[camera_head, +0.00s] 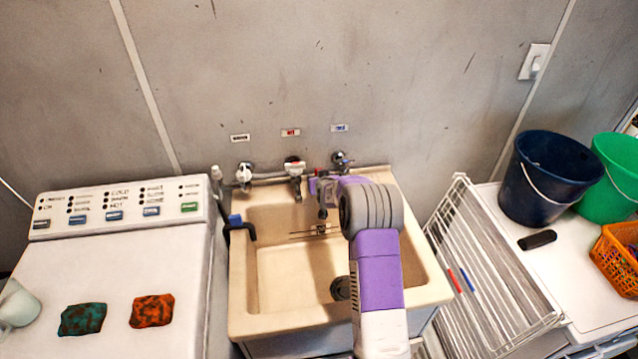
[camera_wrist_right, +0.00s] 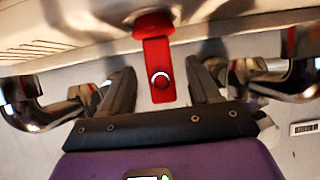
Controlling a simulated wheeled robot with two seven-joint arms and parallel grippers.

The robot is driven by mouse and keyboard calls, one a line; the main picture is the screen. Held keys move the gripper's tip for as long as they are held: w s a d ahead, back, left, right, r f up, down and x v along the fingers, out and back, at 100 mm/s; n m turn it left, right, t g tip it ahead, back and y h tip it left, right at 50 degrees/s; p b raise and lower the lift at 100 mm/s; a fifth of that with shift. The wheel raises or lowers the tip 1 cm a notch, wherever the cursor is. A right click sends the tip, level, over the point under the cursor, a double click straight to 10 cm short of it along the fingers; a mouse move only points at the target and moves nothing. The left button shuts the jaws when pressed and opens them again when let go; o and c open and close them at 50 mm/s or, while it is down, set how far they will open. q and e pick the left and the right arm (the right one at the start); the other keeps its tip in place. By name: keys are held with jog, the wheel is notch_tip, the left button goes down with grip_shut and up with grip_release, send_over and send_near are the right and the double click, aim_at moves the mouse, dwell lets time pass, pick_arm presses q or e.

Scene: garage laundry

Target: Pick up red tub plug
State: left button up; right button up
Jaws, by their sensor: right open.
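The red tub plug (camera_wrist_right: 158,62) shows in the right wrist view as a red knob at the tub edge with a flat red tab that has a round hole. My right gripper (camera_wrist_right: 161,76) is open, with one dark finger on each side of the tab; I see gaps between the fingers and the tab. My left gripper is out of view.
Metal taps (camera_head: 294,170) line the wall right behind the tub, close to the gripper. A black spout with a blue end (camera_head: 240,228) sits at the tub's left rim. A washing machine (camera_head: 110,265) stands left, a white drying rack (camera_head: 485,270) right. The basin has free room.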

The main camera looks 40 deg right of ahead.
jog(key=shift+x, duration=1.15)
jog(key=shift+c, duration=0.3)
jog(key=c, duration=1)
jog(key=shift+r, duration=0.1)
